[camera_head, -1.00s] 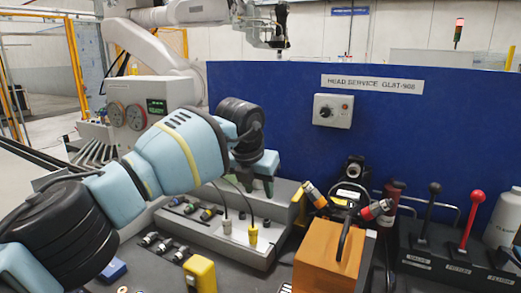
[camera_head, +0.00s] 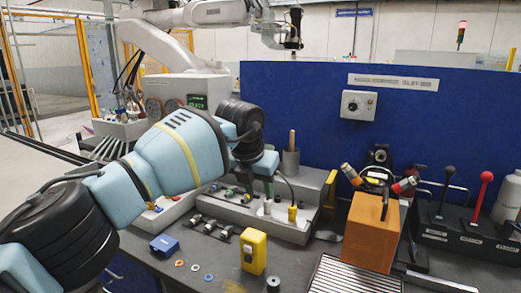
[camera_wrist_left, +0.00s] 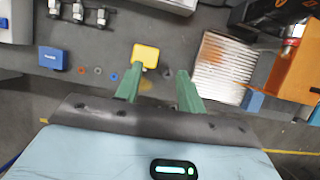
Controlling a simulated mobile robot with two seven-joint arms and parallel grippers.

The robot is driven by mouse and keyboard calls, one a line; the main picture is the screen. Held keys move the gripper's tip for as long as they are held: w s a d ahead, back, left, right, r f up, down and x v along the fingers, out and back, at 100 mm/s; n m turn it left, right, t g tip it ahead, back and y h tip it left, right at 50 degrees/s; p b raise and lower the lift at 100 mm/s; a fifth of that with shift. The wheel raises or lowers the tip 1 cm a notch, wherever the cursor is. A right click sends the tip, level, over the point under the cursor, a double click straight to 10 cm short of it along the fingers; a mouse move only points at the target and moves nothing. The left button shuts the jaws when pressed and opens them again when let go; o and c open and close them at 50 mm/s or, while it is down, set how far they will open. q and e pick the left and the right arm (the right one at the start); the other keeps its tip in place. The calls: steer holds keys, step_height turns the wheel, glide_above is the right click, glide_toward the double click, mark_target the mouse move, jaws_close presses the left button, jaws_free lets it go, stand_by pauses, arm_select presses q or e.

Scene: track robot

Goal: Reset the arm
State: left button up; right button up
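My left arm, light blue with black ribbed joints, reaches in from the left in the head view. Its green-fingered left gripper (camera_head: 262,186) hangs above the grey block at the back of the bench, partly hidden by its own wrist. In the left wrist view the gripper (camera_wrist_left: 158,82) has its fingers well apart with nothing held between them. A yellow box (camera_wrist_left: 146,55) lies below and beyond the fingertips, apart from them; it also shows in the head view (camera_head: 253,251).
The bench holds a grey stepped block (camera_head: 290,230) with connectors, a blue box (camera_head: 164,245), an orange block (camera_head: 371,232), a ribbed tray (camera_head: 350,278) and a lever box (camera_head: 465,236). A blue panel (camera_head: 300,110) stands behind. A white robot arm (camera_head: 170,50) is further back.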

arm_select(q)
steer(key=s+d+f+n+g+h+p, duration=0.1)
steer(key=s+d+f+n+g+h, duration=0.35)
steer(key=s+d+f+h, duration=1.15)
steer(key=s+a+f+n+t+y+p, duration=0.1)
steer(key=s+a+f+n+t+y, duration=0.35)
steer(key=a+f+n+t, duration=0.5)
steer(key=s+a+f+n+t+y, duration=0.5)
steer(key=a+n, duration=0.5)
steer(key=n, duration=0.7)
steer(key=s+a+f+n+g+y, duration=0.1)
steer(key=s+a+f+n+y, duration=0.1)
steer(key=s+a+f, duration=0.2)
steer(key=s+a+f+n+g+y, duration=0.2)
steer(key=s+a+f, duration=0.3)
steer(key=s, duration=0.6)
steer(key=s+a+f+n+g+y, duration=0.2)
steer(key=s+a+f+n, duration=0.2)
steer(key=s+a, duration=0.4)
steer(key=shift+f+p, duration=0.3)
steer(key=shift+f, duration=0.15)
arm_select(e)
steer(key=shift+t, duration=0.4)
steer(key=w+r, duration=0.2)
steer(key=r, duration=0.1)
steer(key=shift+a+r, duration=0.1)
steer(key=shift+r, duration=0.2)
